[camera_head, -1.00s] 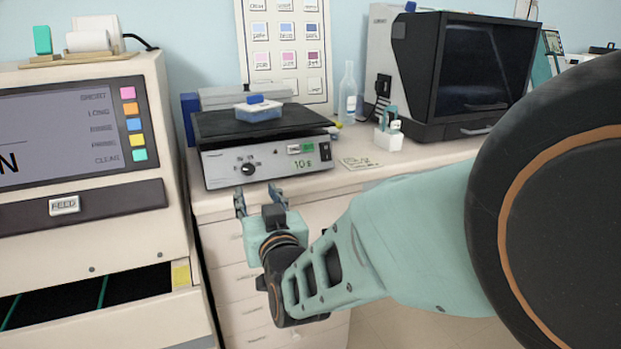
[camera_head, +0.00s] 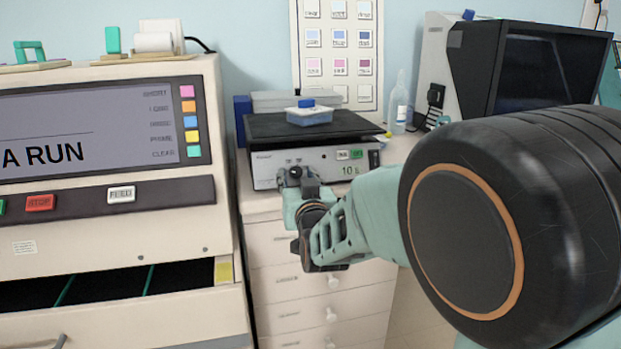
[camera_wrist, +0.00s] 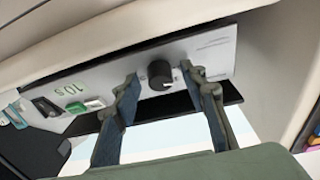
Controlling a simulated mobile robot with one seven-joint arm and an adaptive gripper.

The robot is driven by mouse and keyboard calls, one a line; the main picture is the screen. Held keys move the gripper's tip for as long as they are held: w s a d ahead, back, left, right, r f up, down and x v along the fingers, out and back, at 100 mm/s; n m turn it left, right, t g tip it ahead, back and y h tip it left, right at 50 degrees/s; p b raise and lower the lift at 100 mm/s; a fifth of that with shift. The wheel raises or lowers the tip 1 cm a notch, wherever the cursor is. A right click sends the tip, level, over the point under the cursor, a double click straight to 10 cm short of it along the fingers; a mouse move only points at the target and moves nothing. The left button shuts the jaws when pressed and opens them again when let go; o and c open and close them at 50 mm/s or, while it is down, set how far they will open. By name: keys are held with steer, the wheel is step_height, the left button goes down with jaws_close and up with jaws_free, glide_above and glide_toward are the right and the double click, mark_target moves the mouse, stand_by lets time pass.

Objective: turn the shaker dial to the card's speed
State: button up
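The shaker (camera_head: 265,172) stands on the bench with a black platform and a pale front panel. Its black round dial (camera_wrist: 160,76) shows clearly in the wrist view; in the head view my gripper partly covers it. My gripper (camera_wrist: 159,74) is open, with one fingertip on each side of the dial and a gap visible on both sides. Whether the fingertips reach the panel's depth I cannot tell. The card is not visible now; my arm covers that part of the bench.
A blue-lidded tray (camera_head: 309,115) sits on the shaker platform. A large machine with a screen (camera_head: 90,130) stands close on the left, its drawer open. A clear bottle (camera_head: 399,105) and a dark-windowed cabinet (camera_head: 540,75) stand to the right. Drawers (camera_head: 315,275) lie below the bench.

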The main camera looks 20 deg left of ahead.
steer(key=shift+c, duration=0.2)
jaws_close()
